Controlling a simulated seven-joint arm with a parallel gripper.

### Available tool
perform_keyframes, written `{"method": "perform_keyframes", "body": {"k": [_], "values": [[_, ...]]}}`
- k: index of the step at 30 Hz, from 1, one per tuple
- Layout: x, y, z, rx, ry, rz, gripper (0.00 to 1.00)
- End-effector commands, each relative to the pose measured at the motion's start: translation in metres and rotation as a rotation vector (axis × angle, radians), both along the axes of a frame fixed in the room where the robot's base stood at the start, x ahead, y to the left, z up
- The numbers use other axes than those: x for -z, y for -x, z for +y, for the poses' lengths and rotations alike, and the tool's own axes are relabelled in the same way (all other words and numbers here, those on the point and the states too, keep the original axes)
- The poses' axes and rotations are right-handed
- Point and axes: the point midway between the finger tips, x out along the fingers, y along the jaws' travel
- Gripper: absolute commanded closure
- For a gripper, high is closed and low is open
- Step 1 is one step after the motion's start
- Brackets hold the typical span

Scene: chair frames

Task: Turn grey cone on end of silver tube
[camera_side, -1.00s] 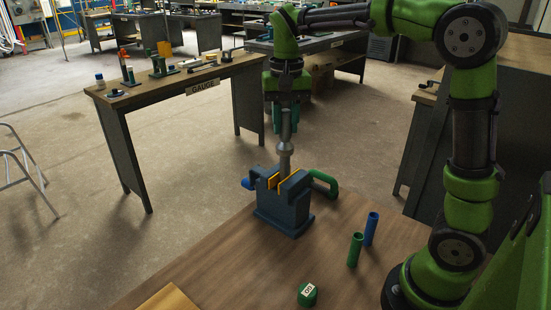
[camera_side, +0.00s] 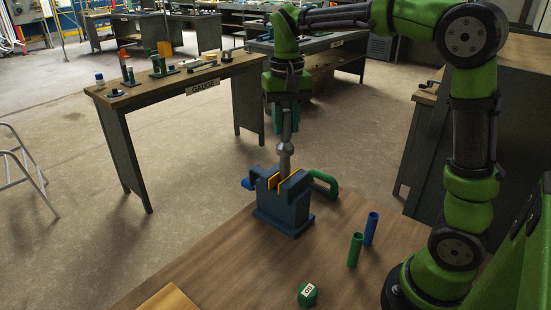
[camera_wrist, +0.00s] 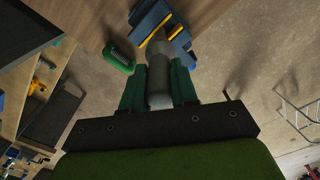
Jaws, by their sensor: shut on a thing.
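The vise (camera_side: 284,208) is dark blue with yellow jaw faces and stands on the wooden table. A grey metal piece stands upright above its jaws. Its lower part is the silver tube (camera_side: 285,163), and the grey cone (camera_side: 285,147) flares above that, with a narrower shaft rising between my fingers. My gripper (camera_side: 285,125) points straight down and is shut on the grey cone's upper part. In the wrist view the grey cone (camera_wrist: 159,85) lies between both teal fingers, with the vise (camera_wrist: 178,38) beyond. The tube's lower end is hidden by the vise jaws.
A green curved handle (camera_side: 326,183) sits right of the vise. A green cylinder (camera_side: 355,250) and a blue cylinder (camera_side: 371,229) stand on the table (camera_side: 235,260) to the right. A green labelled cap (camera_side: 307,295) lies in front. The table left of the vise is clear.

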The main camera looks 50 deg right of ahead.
Motion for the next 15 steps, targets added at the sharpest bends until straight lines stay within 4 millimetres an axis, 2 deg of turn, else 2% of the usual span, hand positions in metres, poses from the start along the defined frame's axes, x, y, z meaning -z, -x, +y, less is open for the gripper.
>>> {"method": "perform_keyframes", "body": {"k": [5, 15], "values": [[0.0023, -0.0005, -0.0006, -0.163, 0.003, 0.002, 1.0], [0.0016, -0.0007, -0.0009, -0.177, 0.003, 0.002, 1.0]]}}
